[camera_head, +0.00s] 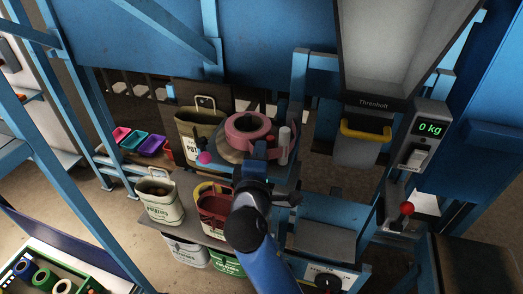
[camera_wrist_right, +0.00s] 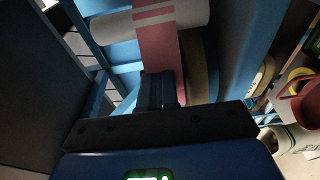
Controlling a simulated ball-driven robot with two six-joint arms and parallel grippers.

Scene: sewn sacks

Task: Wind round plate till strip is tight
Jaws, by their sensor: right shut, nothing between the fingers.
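The round plate (camera_head: 228,156) is brownish and carries a pink ring of strip (camera_head: 240,124); a magenta knob (camera_head: 205,157) stands at its left edge. A pale upright post (camera_head: 284,136) stands at the right of the plate. In the right wrist view the pink strip (camera_wrist_right: 158,42) passes across a pale roller (camera_wrist_right: 195,15). I cannot tell whether the strip is tight. My right gripper (camera_head: 258,156) is shut and empty at the plate's near side, and its fingers (camera_wrist_right: 162,88) point at the strip; contact is unclear. My left gripper is out of view.
Coloured bins (camera_head: 135,140) are at the left. A hopper (camera_head: 385,45), a yellow handle (camera_head: 365,132) and a scale display (camera_head: 430,127) reading 0 kg are at the right. Blue frame posts crowd the sides.

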